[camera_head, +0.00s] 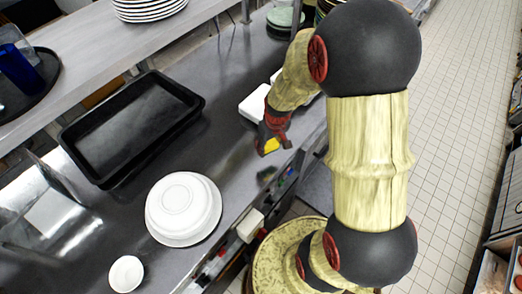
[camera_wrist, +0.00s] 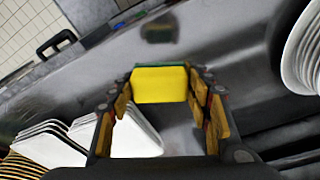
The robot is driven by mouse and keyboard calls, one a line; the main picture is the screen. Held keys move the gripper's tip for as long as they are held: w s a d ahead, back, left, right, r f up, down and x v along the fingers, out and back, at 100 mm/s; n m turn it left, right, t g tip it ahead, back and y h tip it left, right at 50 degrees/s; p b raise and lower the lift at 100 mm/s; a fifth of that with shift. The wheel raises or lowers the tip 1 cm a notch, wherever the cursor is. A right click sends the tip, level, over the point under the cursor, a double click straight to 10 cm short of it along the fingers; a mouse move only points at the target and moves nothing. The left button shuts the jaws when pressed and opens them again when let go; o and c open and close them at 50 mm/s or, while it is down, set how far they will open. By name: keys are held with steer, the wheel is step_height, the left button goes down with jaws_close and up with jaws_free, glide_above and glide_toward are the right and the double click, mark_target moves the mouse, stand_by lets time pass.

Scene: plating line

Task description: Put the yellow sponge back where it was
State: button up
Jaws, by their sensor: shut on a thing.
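The yellow sponge (camera_wrist: 160,84) is a yellow block with a dark green layer along its top edge in the wrist view. My gripper (camera_wrist: 160,92) is shut on it, with a finger at each side. In the head view my gripper (camera_head: 271,142) hangs over the right part of the steel counter (camera_head: 225,110), and a small patch of the sponge (camera_head: 271,146) shows between its fingers. A gap between the sponge and the counter cannot be measured here. No marked spot for the sponge is seen.
White square plates (camera_head: 254,103) stand close to my gripper, partly hidden by my arm. A black tray (camera_head: 132,125), upturned white bowls or plates (camera_head: 183,207) and a small white bowl (camera_head: 126,273) are on the counter. A shelf with stacked plates (camera_head: 148,8) runs above. The counter's middle is clear.

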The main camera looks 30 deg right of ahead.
steer(key=w+f, duration=0.2)
steer(key=f, duration=0.1)
steer(key=w+a+f, duration=0.1)
steer(key=w+f, duration=0.1)
steer(key=shift+f, duration=0.25)
steer(key=shift+f+b, duration=0.3)
steer(key=shift+f, duration=1.2)
steer(key=shift+f, duration=0.15)
steer(key=o, duration=1.1)
steer(key=shift+o, duration=0.4)
